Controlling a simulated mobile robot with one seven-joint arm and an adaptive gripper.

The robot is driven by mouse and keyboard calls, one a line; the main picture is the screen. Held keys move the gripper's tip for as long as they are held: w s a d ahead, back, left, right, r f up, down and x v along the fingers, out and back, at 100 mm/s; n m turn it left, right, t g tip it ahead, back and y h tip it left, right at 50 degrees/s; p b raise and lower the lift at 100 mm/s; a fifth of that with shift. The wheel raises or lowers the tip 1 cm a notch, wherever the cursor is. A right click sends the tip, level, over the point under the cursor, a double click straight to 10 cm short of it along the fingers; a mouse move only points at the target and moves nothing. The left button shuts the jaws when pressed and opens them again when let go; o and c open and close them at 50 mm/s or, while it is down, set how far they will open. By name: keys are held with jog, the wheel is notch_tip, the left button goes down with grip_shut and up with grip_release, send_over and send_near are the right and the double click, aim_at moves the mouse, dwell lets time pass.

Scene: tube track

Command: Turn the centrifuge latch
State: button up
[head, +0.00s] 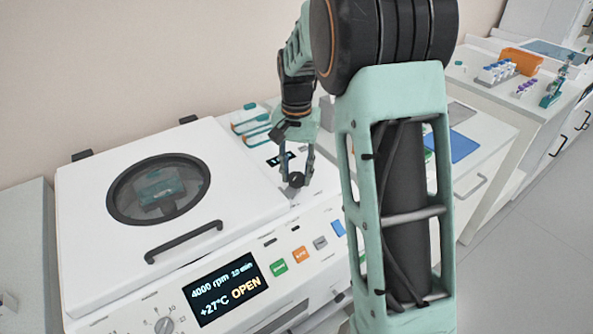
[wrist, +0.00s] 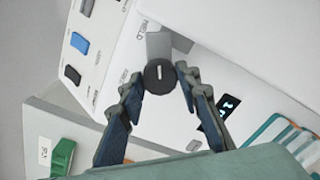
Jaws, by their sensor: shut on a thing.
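The centrifuge (head: 80,215) is a white box with a closed lid, a round window and a dark bar handle. Its display (head: 228,287) reads 4000 rpm, +27°C and OPEN. The latch is a round dark knob (head: 295,180) on the top surface right of the lid. In the wrist view the knob (wrist: 159,76) has a short white line on its face and a grey plate beside it. My gripper (head: 296,176) points down at the knob. In the wrist view my gripper (wrist: 160,78) has its fingertips on both sides of the knob, shut on it.
Green, orange and grey buttons (head: 300,254) line the centrifuge's front panel. My arm hides part of the middle.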

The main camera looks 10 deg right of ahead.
aim_at(296, 175)
jog(key=n+p, duration=0.1)
jog(key=n, duration=0.5)
jog(key=shift+r, duration=0.1)
jog(key=n+p, duration=0.1)
jog(key=n, duration=0.5)
dwell(0.6)
jog(key=o, duration=1.1)
notch_tip(296, 175, up, 12)
jog(key=shift+f, duration=0.1)
jog(key=shift+a, duration=0.1)
